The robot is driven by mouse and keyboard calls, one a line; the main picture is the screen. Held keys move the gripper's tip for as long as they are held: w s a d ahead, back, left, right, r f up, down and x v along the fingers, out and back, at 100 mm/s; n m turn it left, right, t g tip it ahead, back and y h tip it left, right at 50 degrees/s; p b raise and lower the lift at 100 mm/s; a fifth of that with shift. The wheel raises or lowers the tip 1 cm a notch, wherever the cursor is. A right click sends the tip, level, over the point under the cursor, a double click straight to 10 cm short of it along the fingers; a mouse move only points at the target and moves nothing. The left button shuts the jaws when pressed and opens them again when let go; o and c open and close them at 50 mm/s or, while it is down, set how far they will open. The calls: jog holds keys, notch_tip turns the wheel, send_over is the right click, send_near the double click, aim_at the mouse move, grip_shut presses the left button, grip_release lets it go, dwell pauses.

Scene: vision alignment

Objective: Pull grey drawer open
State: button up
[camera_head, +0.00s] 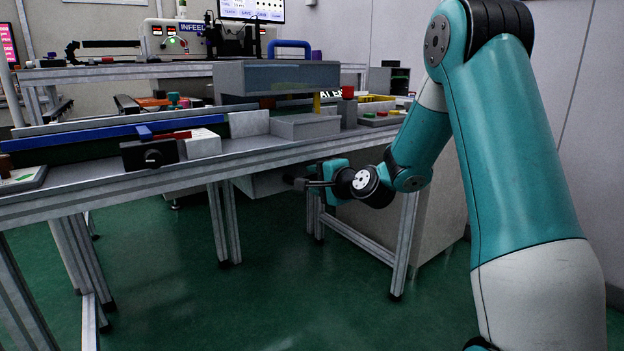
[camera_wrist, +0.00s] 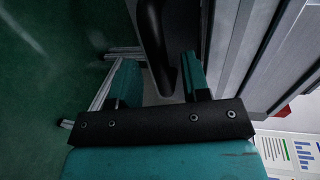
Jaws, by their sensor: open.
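The grey drawer (camera_head: 262,184) hangs under the workbench in the head view, partly hidden behind a table leg and my gripper. My gripper (camera_head: 302,184) is at the drawer's right side, below the bench top. In the wrist view, my gripper (camera_wrist: 158,76) is open, with its two teal fingers apart. A dark curved bar, which looks like a handle (camera_wrist: 154,40), runs down between the fingers. Whether the fingers touch it I cannot tell. How far the drawer stands out is not clear.
The workbench (camera_head: 100,192) edge runs just above my gripper, with metal legs (camera_head: 223,225) close by. A grey cabinet (camera_head: 445,215) stands behind my arm at the right. The green floor (camera_head: 250,290) in front is clear.

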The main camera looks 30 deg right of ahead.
jog(key=shift+x, duration=0.9)
jog(key=shift+c, duration=0.4)
grip_shut()
jog(key=shift+a, duration=0.1)
jog(key=shift+s, duration=0.1)
